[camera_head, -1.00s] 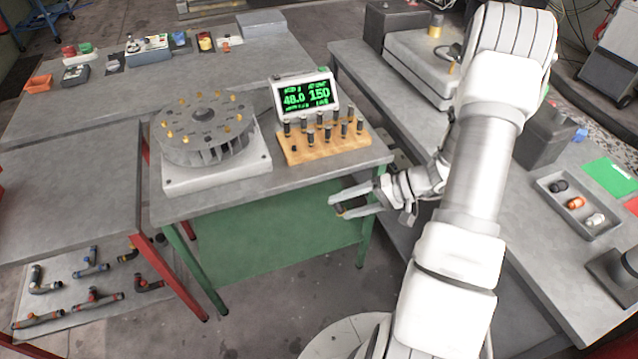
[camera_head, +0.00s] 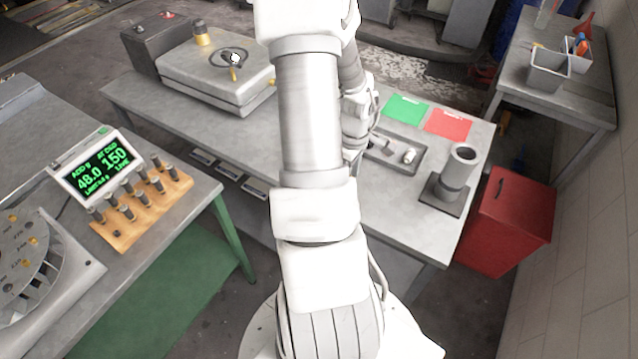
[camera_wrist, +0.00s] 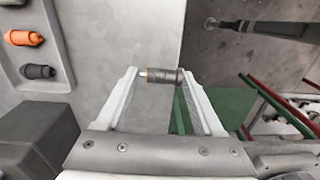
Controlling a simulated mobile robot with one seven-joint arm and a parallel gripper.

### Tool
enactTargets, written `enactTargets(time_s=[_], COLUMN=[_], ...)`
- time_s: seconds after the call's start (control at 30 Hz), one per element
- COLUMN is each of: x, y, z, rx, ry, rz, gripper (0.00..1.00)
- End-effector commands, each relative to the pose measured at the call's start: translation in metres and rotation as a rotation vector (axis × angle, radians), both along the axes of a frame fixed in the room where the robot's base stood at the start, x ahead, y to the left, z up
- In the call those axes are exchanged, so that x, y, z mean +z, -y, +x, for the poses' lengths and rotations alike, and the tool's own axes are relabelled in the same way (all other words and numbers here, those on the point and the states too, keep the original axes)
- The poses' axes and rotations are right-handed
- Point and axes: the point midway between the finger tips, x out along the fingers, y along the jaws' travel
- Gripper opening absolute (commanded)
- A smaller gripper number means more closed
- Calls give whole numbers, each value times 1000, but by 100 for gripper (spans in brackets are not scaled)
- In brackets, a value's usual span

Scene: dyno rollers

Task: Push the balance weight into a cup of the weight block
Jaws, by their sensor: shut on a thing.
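In the wrist view, my gripper (camera_wrist: 160,74) is shut on the balance weight (camera_wrist: 162,76), a small dark cylinder with a brass-coloured end. The weight lies crosswise between the two fingertips. In the head view, my arm hides the fingers and the weight. A wooden block (camera_head: 122,239), which looks like the weight block, sits on the left table in front of the green-lit display (camera_head: 97,168). Several dark cylinders stand upright in it. My gripper is well to the right of this block, by the right-hand bench.
A round rotor (camera_head: 22,262) with brass pegs is at the left edge. The right bench bears a grey tray (camera_head: 418,172) with small parts, green (camera_head: 406,109) and red (camera_head: 449,123) sheets, and a dark upright cylinder (camera_head: 457,170). A floor gap separates table and bench.

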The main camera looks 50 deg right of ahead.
Motion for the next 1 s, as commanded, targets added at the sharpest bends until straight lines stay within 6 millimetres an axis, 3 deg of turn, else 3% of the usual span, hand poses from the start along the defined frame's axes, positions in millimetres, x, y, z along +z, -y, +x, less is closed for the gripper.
enactTargets(time_s=[0.17,0.37,1.0], x=[8,3,-55], y=[12,14,14], z=[-9,-11,-10], rx=[20,25,24], ry=[6,5,6], rz=[-32,-36,-36], gripper=[11,11,11])
